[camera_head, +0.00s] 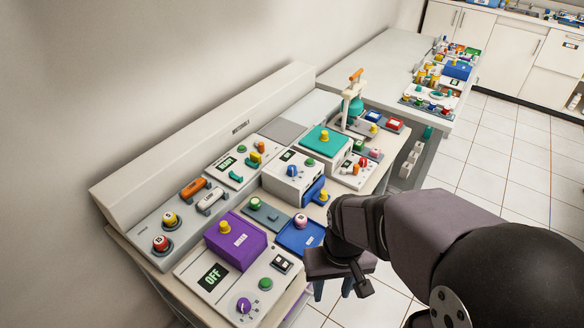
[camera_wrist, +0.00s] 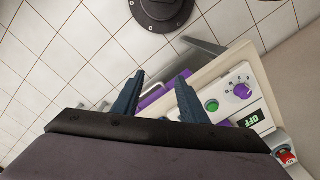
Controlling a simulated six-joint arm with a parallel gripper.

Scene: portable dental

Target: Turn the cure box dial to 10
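The cure box (camera_head: 207,277) is a white panel at the near end of the bench, with a black display reading OFF, a purple dial (camera_head: 243,305), a green button and a black rocker switch. In the wrist view the purple dial (camera_wrist: 242,90) shows at the right, with marks around it; the number it points at is too small to read. My gripper (camera_head: 333,294) points down beside the bench's front edge, right of the dial and apart from it. In the wrist view my gripper (camera_wrist: 160,78) has its two blue fingers spread, with nothing between them.
A purple lidded box (camera_head: 236,241) with a yellow knob stands behind the panel. A blue tray (camera_head: 300,237) lies to its right. Red and yellow round buttons (camera_head: 161,243) sit at the left. Several other devices fill the bench farther back. Tiled floor is open at the right.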

